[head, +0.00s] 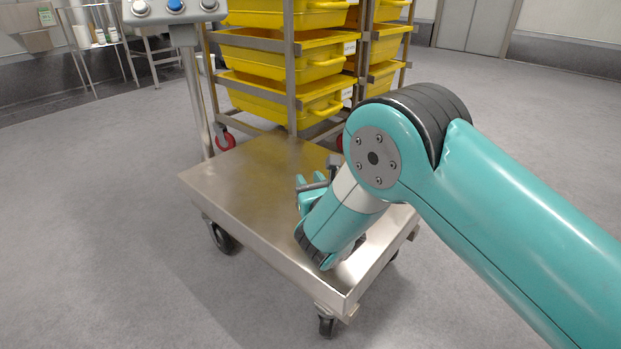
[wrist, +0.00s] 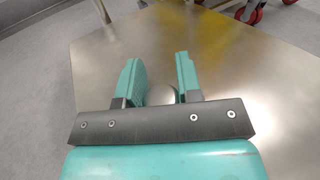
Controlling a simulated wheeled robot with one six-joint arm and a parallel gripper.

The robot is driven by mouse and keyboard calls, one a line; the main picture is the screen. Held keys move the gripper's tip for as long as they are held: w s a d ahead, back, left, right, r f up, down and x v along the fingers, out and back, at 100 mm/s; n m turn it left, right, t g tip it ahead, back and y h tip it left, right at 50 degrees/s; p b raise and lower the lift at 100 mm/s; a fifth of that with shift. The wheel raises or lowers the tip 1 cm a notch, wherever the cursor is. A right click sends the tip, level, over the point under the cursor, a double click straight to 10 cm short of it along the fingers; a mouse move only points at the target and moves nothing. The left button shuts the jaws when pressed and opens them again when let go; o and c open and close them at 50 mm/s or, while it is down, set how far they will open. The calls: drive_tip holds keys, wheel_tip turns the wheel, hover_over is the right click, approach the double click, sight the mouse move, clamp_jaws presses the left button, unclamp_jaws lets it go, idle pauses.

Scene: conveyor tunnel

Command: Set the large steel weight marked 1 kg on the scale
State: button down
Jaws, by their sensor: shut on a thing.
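My gripper (wrist: 158,66) is over the bare steel top of a cart (wrist: 230,75). Its two teal fingers are a little apart and shut on a shiny rounded steel piece (wrist: 161,95), which looks like the weight. Only a small part of this piece shows between the fingers, and no 1 kg marking can be read.
The steel cart (head: 240,175) stands on casters with much of its top bare. A rack of yellow bins (head: 285,90) stands right behind it. A post with a button panel (head: 175,8) rises at the cart's back left. Open grey floor (head: 90,200) lies to the left.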

idle(0.3)
drive_tip(key=c, duration=1.2)
unclamp_jaws()
drive_tip(key=shift+f, duration=0.25)
drive_tip(key=o, duration=0.4)
